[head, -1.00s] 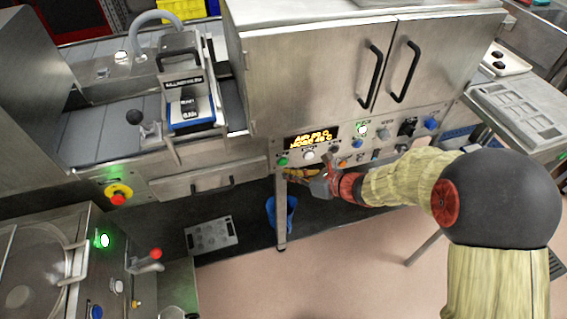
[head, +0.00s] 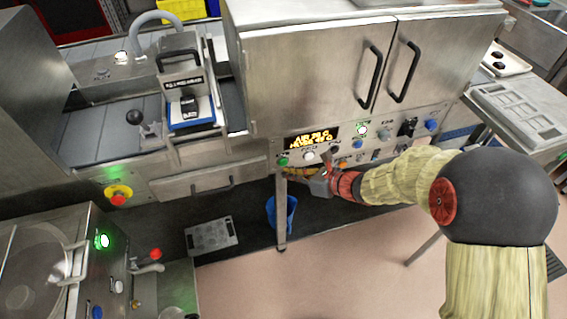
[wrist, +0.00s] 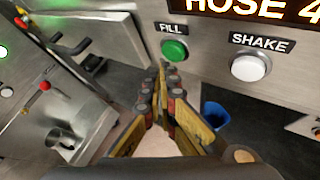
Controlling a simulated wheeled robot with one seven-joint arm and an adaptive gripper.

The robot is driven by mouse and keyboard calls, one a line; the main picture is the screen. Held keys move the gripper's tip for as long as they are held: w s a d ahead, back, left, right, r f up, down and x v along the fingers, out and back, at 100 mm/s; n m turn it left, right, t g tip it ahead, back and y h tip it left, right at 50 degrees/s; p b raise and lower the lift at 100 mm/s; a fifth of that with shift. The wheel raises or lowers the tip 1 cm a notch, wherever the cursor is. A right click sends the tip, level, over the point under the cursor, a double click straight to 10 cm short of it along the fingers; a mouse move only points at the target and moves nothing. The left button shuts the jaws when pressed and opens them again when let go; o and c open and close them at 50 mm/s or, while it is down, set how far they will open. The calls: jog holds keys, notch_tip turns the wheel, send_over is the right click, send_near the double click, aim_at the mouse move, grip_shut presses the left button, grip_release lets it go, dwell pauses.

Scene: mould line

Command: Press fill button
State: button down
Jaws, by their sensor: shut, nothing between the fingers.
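The green fill button (head: 283,161) is at the left end of the control panel, under the lit display. In the wrist view the fill button (wrist: 174,50) sits below its FILL label, and its green face is largely uncovered. My gripper (head: 290,170) is in front of the panel, just below the button. In the wrist view my gripper (wrist: 165,72) is shut and empty, its fingertips close below the button's lower left edge. I cannot tell whether they touch it.
The white shake button (wrist: 250,67) is to the right of the fill button. The orange-lettered display (head: 311,138) is above. A blue bucket (head: 283,212) stands below the panel, behind a metal leg. Cabinet handles (head: 371,77) project above the panel.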

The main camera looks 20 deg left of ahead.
jog(key=shift+w+a, duration=0.1)
jog(key=shift+w, duration=0.05)
dwell(0.5)
jog(key=shift+w+a, duration=0.1)
jog(key=shift+w, duration=0.1)
jog(key=shift+w+a, duration=0.2)
jog(key=shift+w, duration=0.2)
dwell(0.8)
jog(key=shift+s, duration=0.15)
jog(key=shift+s+d, duration=0.4)
jog(key=shift+s, duration=0.2)
jog(key=s+d, duration=0.1)
jog(key=s, duration=0.2)
jog(key=s+d, duration=0.1)
jog(key=shift+s+d, duration=0.15)
jog(key=shift+d, duration=0.2)
dwell(1.0)
